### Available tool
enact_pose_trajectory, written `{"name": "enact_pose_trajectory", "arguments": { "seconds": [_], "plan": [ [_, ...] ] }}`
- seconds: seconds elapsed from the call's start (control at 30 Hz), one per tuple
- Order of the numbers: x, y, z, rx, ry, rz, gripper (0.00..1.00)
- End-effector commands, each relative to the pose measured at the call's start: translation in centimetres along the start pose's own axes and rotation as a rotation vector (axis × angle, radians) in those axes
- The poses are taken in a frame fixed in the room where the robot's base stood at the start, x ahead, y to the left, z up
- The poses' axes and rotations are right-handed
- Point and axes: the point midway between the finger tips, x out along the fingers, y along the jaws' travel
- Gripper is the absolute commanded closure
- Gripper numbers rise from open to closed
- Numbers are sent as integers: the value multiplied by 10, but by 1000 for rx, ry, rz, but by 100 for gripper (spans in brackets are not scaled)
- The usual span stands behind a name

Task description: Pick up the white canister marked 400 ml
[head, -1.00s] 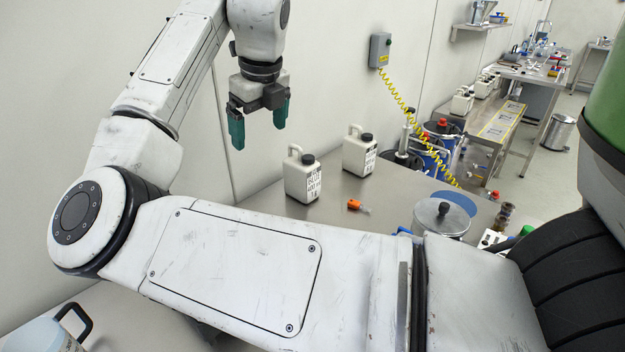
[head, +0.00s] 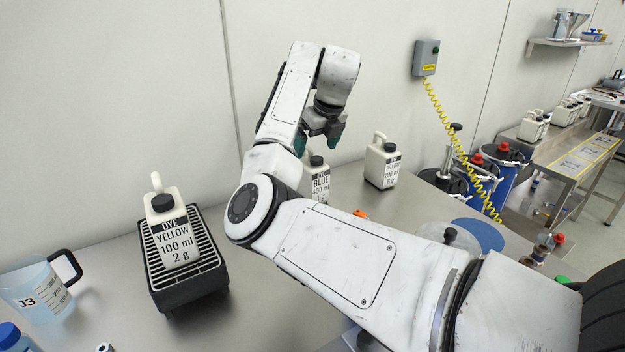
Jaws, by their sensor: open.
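The white canister marked BLUE 400 ml (head: 320,184) stands upright on the steel bench, with a dark cap and a looped handle. My arm hides its left and lower parts. My gripper (head: 319,143) has teal fingers and hangs just above the canister's cap in the picture. It is open and holds nothing. Part of the gripper is hidden behind my arm, and I cannot tell its exact distance from the canister.
A similar canister marked YELLOW 200 ml (head: 382,164) stands to the right. Another, marked DYE YELLOW 100 ml (head: 172,232), rests on a black rack (head: 214,279). A measuring jug (head: 38,290) is at far left. An orange item (head: 360,214) lies near my arm.

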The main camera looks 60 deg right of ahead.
Motion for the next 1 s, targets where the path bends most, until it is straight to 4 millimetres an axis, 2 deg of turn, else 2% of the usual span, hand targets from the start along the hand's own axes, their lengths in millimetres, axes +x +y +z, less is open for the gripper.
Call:
{"name": "enact_pose_trajectory", "arguments": {
  "seconds": [0.23, 0.5, 0.8, 1.0],
  "plan": [
    [19, 1, 2, 0, 2, 0, 4],
    [55, 2, 4, 1, 1, 0, 4],
    [61, 2, 5, 1, -1, -1, 4],
    [61, 2, 5, 1, -1, -1, 21]
  ]
}}
